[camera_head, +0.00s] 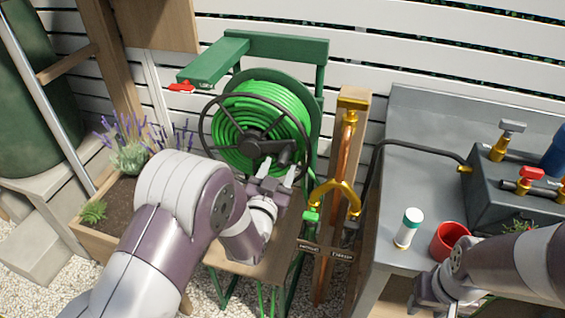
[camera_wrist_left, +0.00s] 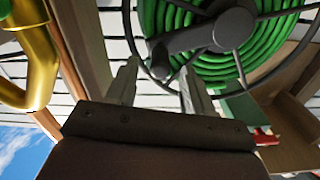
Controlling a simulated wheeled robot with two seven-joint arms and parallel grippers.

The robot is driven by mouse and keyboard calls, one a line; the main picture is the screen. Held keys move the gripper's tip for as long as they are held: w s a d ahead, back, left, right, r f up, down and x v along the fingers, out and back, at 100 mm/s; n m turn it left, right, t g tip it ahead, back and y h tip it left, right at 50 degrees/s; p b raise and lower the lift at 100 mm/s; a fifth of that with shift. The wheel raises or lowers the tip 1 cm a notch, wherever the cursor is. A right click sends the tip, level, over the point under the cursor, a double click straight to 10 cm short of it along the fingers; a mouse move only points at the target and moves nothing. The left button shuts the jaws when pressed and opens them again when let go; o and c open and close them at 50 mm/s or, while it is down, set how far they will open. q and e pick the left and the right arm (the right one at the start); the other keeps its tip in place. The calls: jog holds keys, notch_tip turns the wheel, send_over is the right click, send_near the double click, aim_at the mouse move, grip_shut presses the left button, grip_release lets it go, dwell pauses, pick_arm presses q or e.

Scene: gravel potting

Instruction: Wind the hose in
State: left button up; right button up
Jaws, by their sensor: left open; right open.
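A green hose (camera_head: 234,112) lies coiled on a reel with a dark spoked wheel (camera_head: 206,124) on a green stand (camera_head: 315,50). The reel's dark crank handle (camera_head: 285,155) sits at the wheel's lower right. My left gripper (camera_head: 277,171) is open at the handle; in the left wrist view its two fingers (camera_wrist_left: 157,80) point at the handle (camera_wrist_left: 160,62), which shows just beyond and between their tips. I cannot tell whether they touch it. My right gripper (camera_head: 430,292) is low at the right, partly hidden by its arm, away from the reel.
A brass tap (camera_head: 345,188) on a wooden post stands right of the reel. A grey bench (camera_head: 400,170) holds a white bottle (camera_head: 408,228), a red pot (camera_head: 448,241) and a dark valve box (camera_head: 510,190). A planter (camera_head: 100,235) with lavender stands left.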

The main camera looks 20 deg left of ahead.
aim_at(280, 165)
pick_arm(q)
jog(key=shift+w, duration=1.6)
pick_arm(e)
jog(key=shift+f, duration=0.15)
